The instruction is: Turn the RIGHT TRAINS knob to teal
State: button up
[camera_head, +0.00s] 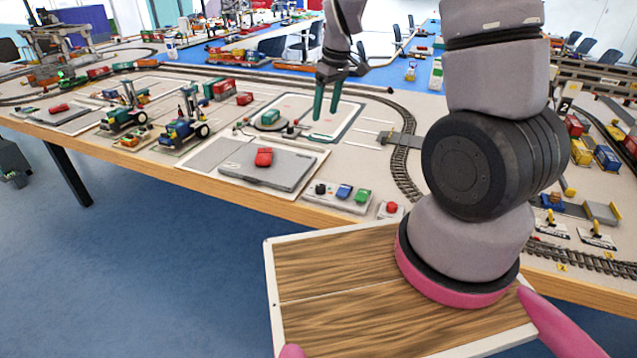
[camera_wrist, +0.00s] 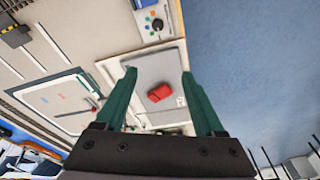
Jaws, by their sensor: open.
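No knob label reading RIGHT TRAINS is legible in either view. A small white control panel (camera_head: 338,198) near the table's front edge carries a black knob (camera_head: 320,189) and blue and green buttons. The panel also shows at the top of the wrist view (camera_wrist: 146,12), with its black knob (camera_wrist: 157,24). I cannot tell whether this is the named knob, and no teal mark is clear. My gripper (camera_head: 327,108) is open and empty above the table, pointing down. In the wrist view its teal fingers (camera_wrist: 158,75) straddle the view of a grey slab with a red block, apart from the panel.
The red block (camera_head: 264,157) lies on the grey slab (camera_head: 285,171). A red button box (camera_head: 391,209) stands beside the panel. Track (camera_head: 403,160) curves past on the right. Toy vehicles (camera_head: 185,130) stand on the left. Small white stands (camera_head: 597,235) are at the far right.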

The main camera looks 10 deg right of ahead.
aim_at(321, 186)
jog(key=f+n, duration=0.1)
jog(key=f, duration=0.7)
jog(key=w+f+n+g+h, duration=0.1)
jog(key=f, duration=0.8)
jog(key=a+f+n, duration=0.1)
jog(key=f+n, duration=0.1)
jog(key=f, duration=0.7)
jog(key=shift+w+g+h, duration=0.3)
grip_shut()
